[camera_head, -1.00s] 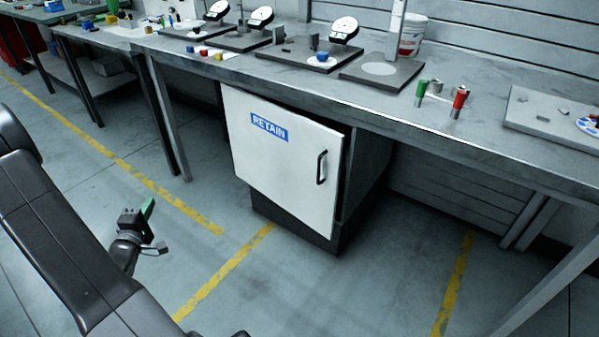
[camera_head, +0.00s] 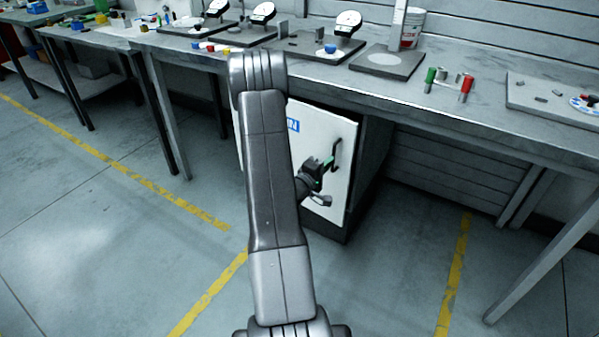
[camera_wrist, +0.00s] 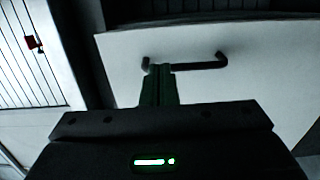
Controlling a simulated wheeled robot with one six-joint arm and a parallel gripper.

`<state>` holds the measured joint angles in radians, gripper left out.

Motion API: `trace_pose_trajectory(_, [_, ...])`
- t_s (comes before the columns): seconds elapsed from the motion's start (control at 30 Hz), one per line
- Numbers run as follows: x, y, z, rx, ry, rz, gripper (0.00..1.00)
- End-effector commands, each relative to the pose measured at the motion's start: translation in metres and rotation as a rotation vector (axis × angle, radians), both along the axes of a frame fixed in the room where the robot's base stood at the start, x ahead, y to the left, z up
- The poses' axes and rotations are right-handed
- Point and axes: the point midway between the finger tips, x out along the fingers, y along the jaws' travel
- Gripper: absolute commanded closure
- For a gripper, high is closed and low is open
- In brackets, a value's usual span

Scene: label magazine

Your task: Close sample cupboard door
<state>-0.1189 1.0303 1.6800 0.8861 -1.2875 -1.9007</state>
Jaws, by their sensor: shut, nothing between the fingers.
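The sample cupboard under the bench has a white door (camera_head: 335,130) with a blue label, mostly hidden behind my arm. The door stands a little ajar, its handle edge out from the dark cupboard body (camera_head: 372,150). Its black bar handle (camera_head: 338,154) is near the right edge. My gripper (camera_head: 328,163) is shut and empty, in front of the door beside the handle. In the wrist view, the green fingertips (camera_wrist: 158,72) overlap one end of the handle (camera_wrist: 200,65), with the pale door panel (camera_wrist: 250,90) behind. I cannot tell whether they touch it.
The grey bench top (camera_head: 400,105) runs above the cupboard. It carries scales, a white bucket (camera_head: 411,28), a green cylinder (camera_head: 430,78) and a red cylinder (camera_head: 466,85). A slanted bench leg (camera_head: 545,260) stands at right. The floor before the cupboard is clear, with yellow lines.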

Motion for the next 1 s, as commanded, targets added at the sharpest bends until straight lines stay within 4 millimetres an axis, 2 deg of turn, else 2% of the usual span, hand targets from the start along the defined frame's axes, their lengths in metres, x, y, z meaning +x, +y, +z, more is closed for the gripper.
trace_pose_trajectory(0.2, [0.033, -0.030, -0.001, 0.001, -0.002, -0.002, 1.00])
trace_pose_trajectory(0.4, [0.052, -0.046, 0.000, 0.000, -0.001, 0.000, 1.00])
trace_pose_trajectory(0.87, [0.057, -0.050, 0.000, 0.000, 0.000, 0.001, 1.00])
trace_pose_trajectory(1.0, [0.067, -0.060, -0.001, 0.000, -0.003, 0.021, 1.00])
